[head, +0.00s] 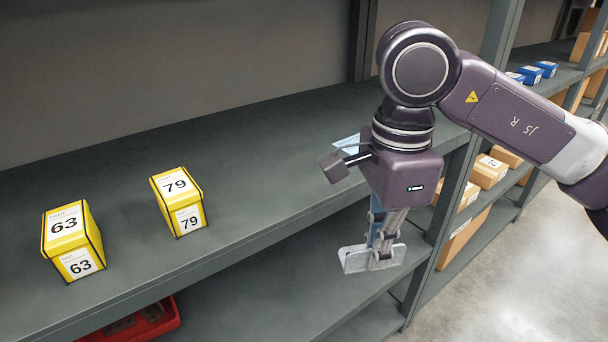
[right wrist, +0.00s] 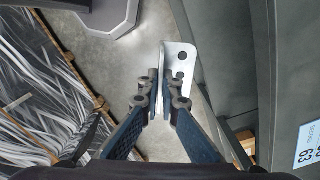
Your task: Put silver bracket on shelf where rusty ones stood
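The silver bracket (head: 357,259) is an L-shaped metal plate with holes. My right gripper (head: 384,254) is shut on it and points down, in front of the shelf's front edge in the head view. In the right wrist view the bracket (right wrist: 181,62) stands between the fingertips (right wrist: 162,92), with its holed face to the right. The grey shelf (head: 250,180) holds two yellow boxes, marked 63 (head: 72,240) and 79 (head: 178,200). No rusty brackets show on it. My left gripper is out of view.
The shelf is bare between box 79 and the upright (head: 450,200). A pale blue label (head: 346,143) shows behind my right wrist. A red bin (head: 140,322) sits on the lower level. Cardboard boxes (head: 488,172) stand farther right. Wrapped goods (right wrist: 40,90) show in the wrist view.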

